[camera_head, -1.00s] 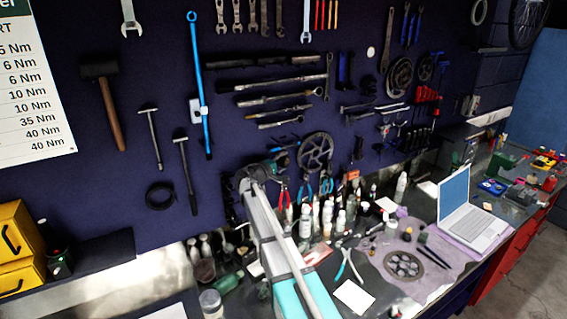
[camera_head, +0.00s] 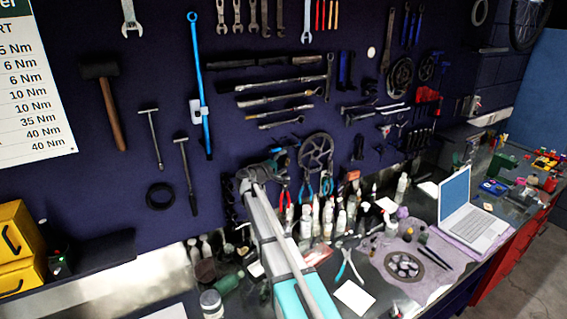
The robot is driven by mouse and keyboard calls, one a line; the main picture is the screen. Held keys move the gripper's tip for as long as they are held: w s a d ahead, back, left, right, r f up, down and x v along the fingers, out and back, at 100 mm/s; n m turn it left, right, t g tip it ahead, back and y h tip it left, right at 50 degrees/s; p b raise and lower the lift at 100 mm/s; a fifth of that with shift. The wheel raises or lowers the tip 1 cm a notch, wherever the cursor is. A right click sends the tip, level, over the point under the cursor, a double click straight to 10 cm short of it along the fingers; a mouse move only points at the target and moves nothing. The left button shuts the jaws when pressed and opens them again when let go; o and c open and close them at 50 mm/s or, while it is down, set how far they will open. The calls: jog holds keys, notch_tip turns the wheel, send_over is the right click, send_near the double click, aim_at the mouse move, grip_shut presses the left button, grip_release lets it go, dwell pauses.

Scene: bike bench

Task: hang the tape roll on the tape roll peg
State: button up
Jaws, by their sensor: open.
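A black ring (camera_head: 160,196) that looks like the tape roll is flat against the dark blue pegboard at lower left, below a small T-handled tool. The wall shows through its middle. I cannot make out the peg itself. My gripper (camera_head: 278,161) is at the end of my arm, right of the ring and close to the board, near the hanging pliers. It is well apart from the ring. It is open, with nothing visible held in it. Its fingers are small and partly lost against the dark board and tools.
A mallet (camera_head: 103,97), a long blue tool (camera_head: 197,75) and a T-handle (camera_head: 187,172) hang around the ring. A laptop (camera_head: 465,212) and a chainring (camera_head: 403,266) are at right. Yellow bins (camera_head: 18,245) stand at left.

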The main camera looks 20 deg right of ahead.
jog(key=shift+a, duration=0.1)
jog(key=v, duration=0.7)
jog(key=shift+s+a, duration=0.1)
jog(key=shift+a, duration=0.05)
dwell(0.3)
jog(key=s+d+f+m+g+y+b, duration=0.1)
jog(key=s+f+m+g+y+b, duration=0.4)
jog(key=s+f, duration=1.1)
jog(key=s+a+f+g+y+b, duration=0.1)
jog(key=s+a+f+y, duration=0.2)
jog(key=s, duration=0.3)
jog(key=s+a+f+g+y+b, duration=0.1)
jog(key=s+a+f+y, duration=0.2)
jog(key=s+f+y, duration=0.1)
jog(key=s+a+f+m+g+y+b, duration=0.1)
jog(key=s+a+f+g+y, duration=0.1)
jog(key=s, duration=0.5)
jog(key=shift+s+a+f+y, duration=0.3)
jog(key=shift+a+f+y, duration=0.4)
jog(key=shift+a+f, duration=0.2)
